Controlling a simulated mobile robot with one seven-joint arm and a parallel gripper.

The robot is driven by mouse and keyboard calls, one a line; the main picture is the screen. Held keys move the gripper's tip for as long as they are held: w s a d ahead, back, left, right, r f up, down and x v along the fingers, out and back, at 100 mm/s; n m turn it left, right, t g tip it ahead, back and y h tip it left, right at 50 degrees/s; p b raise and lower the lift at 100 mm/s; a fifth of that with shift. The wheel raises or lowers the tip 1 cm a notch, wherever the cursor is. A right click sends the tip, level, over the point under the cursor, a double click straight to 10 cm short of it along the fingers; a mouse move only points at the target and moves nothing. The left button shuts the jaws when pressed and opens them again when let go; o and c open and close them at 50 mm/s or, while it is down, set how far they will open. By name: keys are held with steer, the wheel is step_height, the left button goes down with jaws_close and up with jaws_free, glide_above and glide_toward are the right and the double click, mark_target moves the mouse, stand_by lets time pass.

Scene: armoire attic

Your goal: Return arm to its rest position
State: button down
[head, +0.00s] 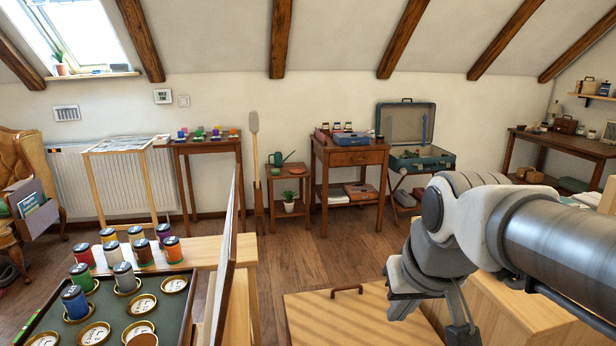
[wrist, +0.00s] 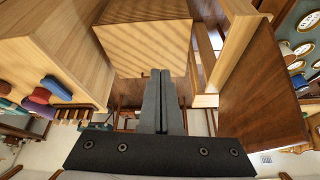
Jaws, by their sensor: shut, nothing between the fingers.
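My arm reaches in from the right of the head view, with its wrist bent downward. In the wrist view my gripper (wrist: 160,72) is shut, its two dark fingers side by side with nothing between them. In the head view the gripper's lower end is partly cut off by the bottom edge. It hangs over the area beside a light wooden box (head: 545,285) and a wooden lid with a handle (head: 350,312).
A green tray (head: 50,318) with several paint jars and round lids stands at lower left, beside an upright panel (head: 228,262). A side table (head: 350,157), an open blue suitcase (head: 420,157) and a workbench (head: 560,143) line the wall. Wooden floor (head: 310,250) is clear in the middle.

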steer(key=s+d+f, duration=0.1)
steer(key=s+f, duration=0.1)
steer(key=s, duration=0.6)
step_height(320, 180, up, 19)
steer(key=p, duration=1.9)
steer(key=shift+s+t, duration=0.25)
steer(key=shift+t, duration=0.05)
